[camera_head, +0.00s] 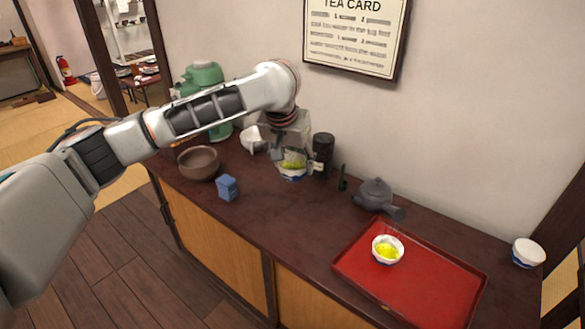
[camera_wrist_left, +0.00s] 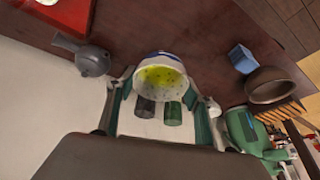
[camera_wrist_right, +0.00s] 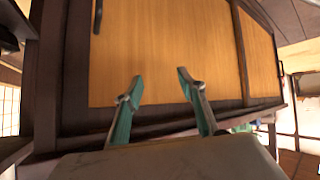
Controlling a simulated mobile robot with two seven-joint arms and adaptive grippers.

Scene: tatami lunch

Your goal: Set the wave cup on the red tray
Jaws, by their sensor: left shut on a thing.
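My left gripper (camera_head: 291,158) points down at the back of the counter, shut on a white and blue cup (camera_head: 292,174) with yellow-green tea in it. The left wrist view shows this cup (camera_wrist_left: 162,72) between the fingers. I cannot tell whether its base touches the counter or make out its pattern clearly. The red tray (camera_head: 430,295) lies at the counter's right part, away from the gripper. Another white and blue cup (camera_head: 388,250) with yellow-green tea stands on it. My right gripper (camera_wrist_right: 160,77) is open and empty in front of the cabinet doors.
A dark canister (camera_head: 323,155) stands just right of the held cup. A grey teapot (camera_head: 375,197) sits between it and the tray. A brown bowl (camera_head: 199,163) and blue block (camera_head: 227,187) are to the left. A white cup (camera_head: 528,253) stands right of the tray, whose right part is bare.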

